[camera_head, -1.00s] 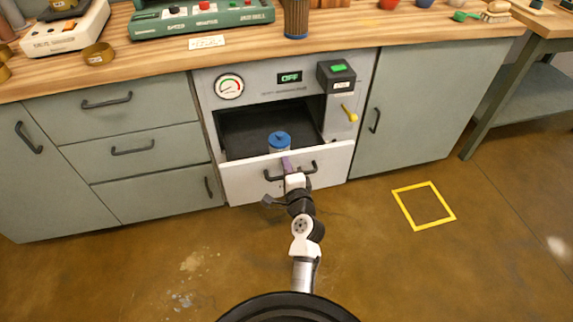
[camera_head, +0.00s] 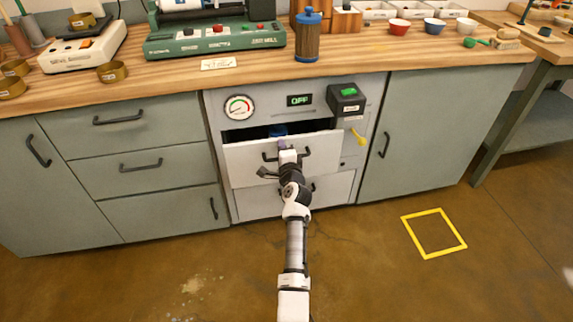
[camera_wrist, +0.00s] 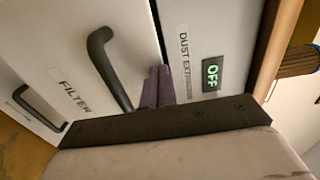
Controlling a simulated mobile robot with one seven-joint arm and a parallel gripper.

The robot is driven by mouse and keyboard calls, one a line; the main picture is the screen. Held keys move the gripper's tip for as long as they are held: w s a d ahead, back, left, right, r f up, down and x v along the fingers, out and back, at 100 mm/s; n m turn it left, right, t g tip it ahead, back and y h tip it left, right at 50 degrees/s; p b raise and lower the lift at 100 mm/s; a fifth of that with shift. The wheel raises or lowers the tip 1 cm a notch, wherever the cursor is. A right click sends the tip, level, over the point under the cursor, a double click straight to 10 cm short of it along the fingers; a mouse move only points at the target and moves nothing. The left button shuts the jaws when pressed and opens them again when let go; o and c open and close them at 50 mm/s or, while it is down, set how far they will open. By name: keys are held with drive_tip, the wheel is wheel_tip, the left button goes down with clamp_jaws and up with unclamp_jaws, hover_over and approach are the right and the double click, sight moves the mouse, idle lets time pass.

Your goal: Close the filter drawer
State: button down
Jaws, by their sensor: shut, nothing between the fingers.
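The filter drawer (camera_head: 240,163) is a pale panel with a dark handle (camera_head: 303,153), under the dust extractor's gauge and display. It stands out a little, with a dark gap above its front. A blue-capped filter (camera_head: 278,130) shows partly inside behind the panel. My gripper (camera_head: 283,146) is shut and empty at the top middle of the drawer front. In the wrist view the purple fingers (camera_wrist: 157,86) are together beside the handle (camera_wrist: 107,66) and the FILTER label, near the panel's top edge. I cannot tell whether they touch it.
The extractor display (camera_head: 299,100) reads OFF. A brown filter with a blue cap (camera_head: 307,40) stands on the wooden counter (camera_head: 345,62). A yellow square (camera_head: 434,233) marks clear floor at right.

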sight(279, 138)
drive_tip(key=shift+b+x, duration=0.6)
drive_tip(key=shift+x, duration=1.7)
drive_tip(key=shift+s+f, duration=0.1)
drive_tip(key=shift+s, duration=0.05)
